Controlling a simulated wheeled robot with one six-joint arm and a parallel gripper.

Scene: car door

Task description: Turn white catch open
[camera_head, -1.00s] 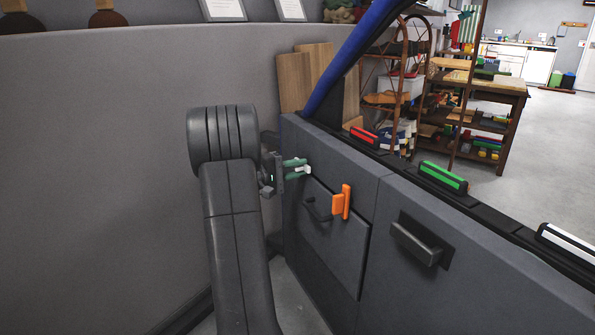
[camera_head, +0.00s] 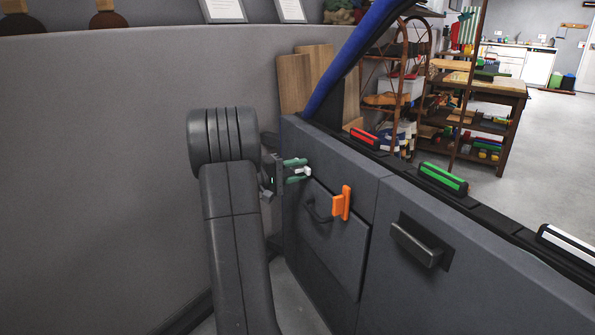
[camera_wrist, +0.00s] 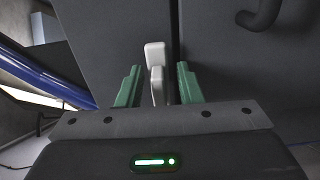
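The white catch (camera_wrist: 154,56) sits on the dark grey door panel, close to a vertical seam. In the wrist view it stands roughly upright, with its lower part between my two green fingertips. My gripper (camera_wrist: 158,84) is open around it, with a visible gap on each side. In the head view, my gripper (camera_head: 296,171) reaches the door's far left end from the left. Only a small part of the white catch (camera_head: 304,171) shows there between the fingers.
An orange catch (camera_head: 341,203) and a black curved handle (camera_head: 317,211) are on the panel right of my gripper. A larger dark handle (camera_head: 417,242) is nearer. Red (camera_head: 365,138) and green (camera_head: 443,177) blocks lie along the sill. A grey curved wall (camera_head: 100,150) stands left.

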